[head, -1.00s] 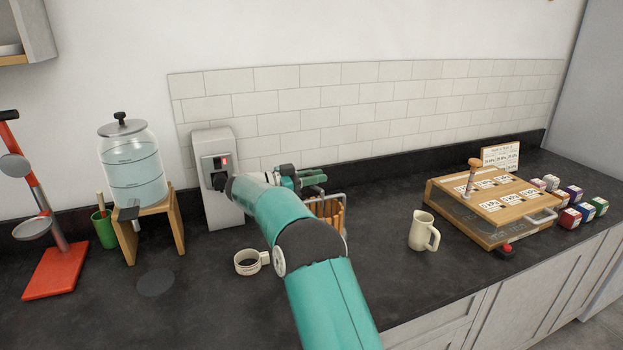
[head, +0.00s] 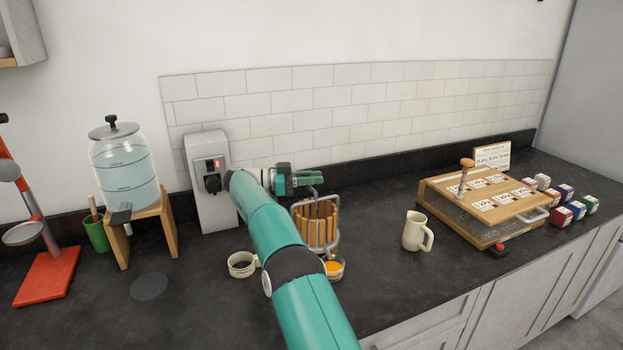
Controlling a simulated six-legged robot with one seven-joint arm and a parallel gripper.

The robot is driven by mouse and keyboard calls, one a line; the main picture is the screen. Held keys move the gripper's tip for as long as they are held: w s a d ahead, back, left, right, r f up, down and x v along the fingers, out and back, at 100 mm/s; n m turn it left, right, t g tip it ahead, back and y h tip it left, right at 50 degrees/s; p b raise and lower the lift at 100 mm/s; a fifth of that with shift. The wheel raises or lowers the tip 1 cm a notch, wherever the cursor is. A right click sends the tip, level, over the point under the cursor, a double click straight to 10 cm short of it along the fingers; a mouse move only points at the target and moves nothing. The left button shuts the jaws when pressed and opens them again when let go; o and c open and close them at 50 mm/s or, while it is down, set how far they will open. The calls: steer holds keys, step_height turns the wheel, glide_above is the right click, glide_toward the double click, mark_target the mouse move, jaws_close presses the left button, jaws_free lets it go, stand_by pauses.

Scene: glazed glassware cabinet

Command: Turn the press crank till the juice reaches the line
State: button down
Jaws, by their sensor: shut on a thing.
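The juice press (head: 320,222), with a wooden slatted basket in a grey metal frame, stands on the counter right of my forearm. My gripper (head: 310,178) is above the press and shut on the crank at its top; the crank's grip is mostly hidden by the fingers, and a thin grey crank rod (head: 314,192) shows just below. A small clear cup (head: 340,274) stands at the foot of the press with orange juice (head: 333,266) in it. My arm partly covers the cup's left side, and I cannot make out a line on it.
Behind are a grey dispenser (head: 209,165) and a water jar (head: 124,165) on a wooden stand. A wooden box (head: 485,205) sits farther right. Counter between press and jug is clear.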

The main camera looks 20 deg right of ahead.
steer(key=shift+f, duration=0.2)
steer(key=c, duration=1.3)
jaws_free()
steer(key=shift+r, duration=0.1)
steer(key=s+a+r, duration=0.3)
steer(key=s+r, duration=1)
steer(key=shift+s+a, duration=0.15)
steer(key=shift+s, duration=0.2)
